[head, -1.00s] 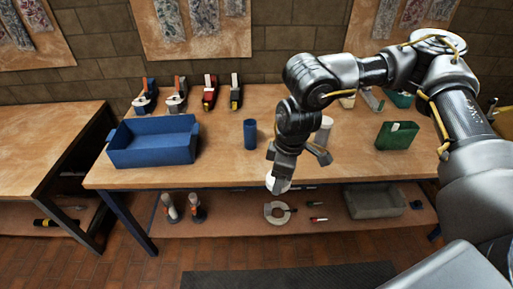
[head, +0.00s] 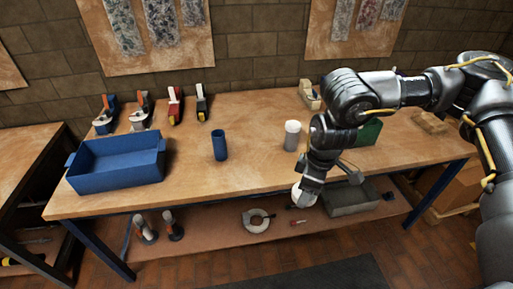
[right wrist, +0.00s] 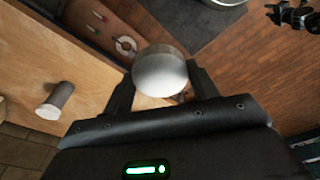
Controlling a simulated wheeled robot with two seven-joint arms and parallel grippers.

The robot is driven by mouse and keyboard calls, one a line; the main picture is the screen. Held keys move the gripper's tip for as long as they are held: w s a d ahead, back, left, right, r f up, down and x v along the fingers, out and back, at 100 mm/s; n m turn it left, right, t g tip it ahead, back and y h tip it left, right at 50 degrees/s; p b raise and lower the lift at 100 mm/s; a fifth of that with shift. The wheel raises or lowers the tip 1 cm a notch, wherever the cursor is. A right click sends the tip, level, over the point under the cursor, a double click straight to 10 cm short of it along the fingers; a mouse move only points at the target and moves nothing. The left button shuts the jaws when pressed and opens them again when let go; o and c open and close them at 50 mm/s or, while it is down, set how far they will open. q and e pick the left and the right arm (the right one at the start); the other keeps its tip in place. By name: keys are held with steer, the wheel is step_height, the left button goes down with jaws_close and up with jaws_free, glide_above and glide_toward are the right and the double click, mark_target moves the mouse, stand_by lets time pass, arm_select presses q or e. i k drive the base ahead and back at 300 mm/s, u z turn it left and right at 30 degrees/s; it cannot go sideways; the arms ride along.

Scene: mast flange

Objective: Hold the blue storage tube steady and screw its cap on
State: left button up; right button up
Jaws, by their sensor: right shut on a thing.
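The blue storage tube (head: 219,145) stands upright on the workbench, right of the blue bin, with nothing touching it. My right gripper (head: 303,194) is shut on a white round cap (right wrist: 161,72), in front of the bench's front edge and to the right of the blue tube. In the right wrist view the cap sits between the two fingers of the right gripper (right wrist: 163,88). A dark jointed thing at the top right of that view looks like my left gripper (right wrist: 292,15); its jaws are unclear.
A grey tube with a white top (head: 292,137) stands near my right arm. A blue bin (head: 117,167) is at the left of the bench. A green container (head: 370,131) is partly behind my arm. The bench between the bin and grey tube is mostly clear.

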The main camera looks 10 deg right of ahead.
mark_target(220, 146)
steer(key=z, duration=1.35)
steer(key=i, duration=1.75)
steer(key=u, duration=2.45)
